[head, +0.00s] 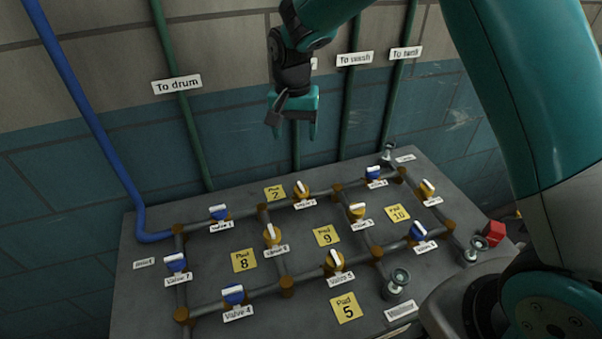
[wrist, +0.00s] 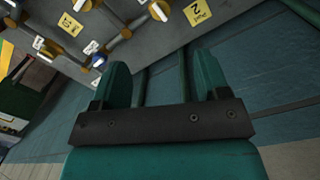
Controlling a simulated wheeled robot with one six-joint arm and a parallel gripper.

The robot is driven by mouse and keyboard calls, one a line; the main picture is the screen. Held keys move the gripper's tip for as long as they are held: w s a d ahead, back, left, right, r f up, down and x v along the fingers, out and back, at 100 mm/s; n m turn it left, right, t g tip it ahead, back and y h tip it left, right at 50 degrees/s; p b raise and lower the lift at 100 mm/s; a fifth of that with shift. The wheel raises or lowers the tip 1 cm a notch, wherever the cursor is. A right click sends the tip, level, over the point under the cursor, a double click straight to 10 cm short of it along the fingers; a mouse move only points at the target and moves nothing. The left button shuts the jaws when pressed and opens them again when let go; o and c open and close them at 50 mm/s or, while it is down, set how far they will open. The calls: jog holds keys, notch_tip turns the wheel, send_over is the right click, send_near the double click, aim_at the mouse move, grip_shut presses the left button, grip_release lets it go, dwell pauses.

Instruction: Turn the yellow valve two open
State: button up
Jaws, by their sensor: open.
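The yellow valve two (head: 301,193) has a white handle and sits on the back pipe of the grey bench, right of the Pad 2 note (head: 274,193). Its small tag is just below it. In the wrist view, a yellow valve with a white handle (wrist: 159,11) at the top edge, beside the Pad 2 note (wrist: 197,12), appears to be the same one. My gripper (head: 293,132) points down near the wall, above and behind the valve, apart from it. It is open and empty; both fingers show in the wrist view (wrist: 163,80).
Other yellow and blue valves stand on the pipe grid, including blue valve one (head: 219,213) to the left and a blue valve (head: 374,173) to the right. Green pipes (head: 349,110) climb the wall behind my gripper. A red block (head: 493,232) is at the right edge.

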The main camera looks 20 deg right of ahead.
jog(key=w+f+m, duration=0.1)
jog(key=w+f, duration=0.1)
jog(key=p, duration=0.6)
send_near(301, 185)
notch_tip(301, 185, down, 10)
jog(key=shift+s+d+f, duration=0.1)
jog(key=shift+f, duration=0.05)
jog(key=c, duration=0.9)
